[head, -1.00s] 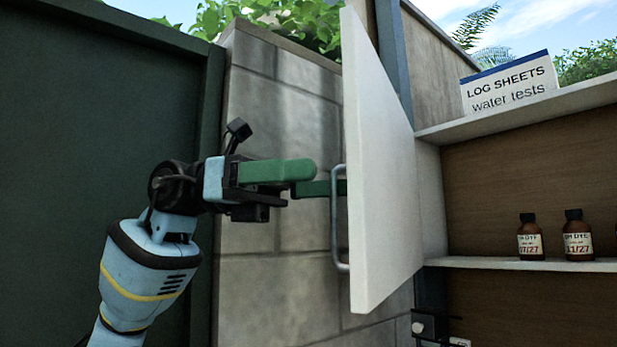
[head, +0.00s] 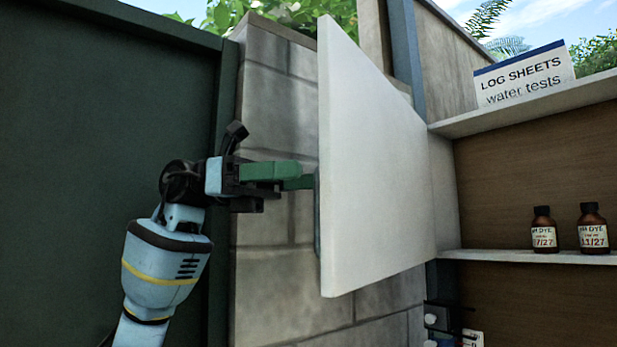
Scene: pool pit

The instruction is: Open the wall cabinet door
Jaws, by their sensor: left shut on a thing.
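The white wall cabinet door (head: 372,160) stands swung wide open to the left of the cabinet (head: 540,170). Its inner face is toward me. The door's handle (head: 317,215) is on the far side, and only a thin sliver of it shows at the door's left edge. My right gripper is not in view.
Brown bottles (head: 593,229) stand on the cabinet's shelf (head: 500,256). A log sheets box (head: 524,76) sits on top. A stone block wall (head: 290,300) is behind the door, and a dark green panel (head: 70,180) fills the left.

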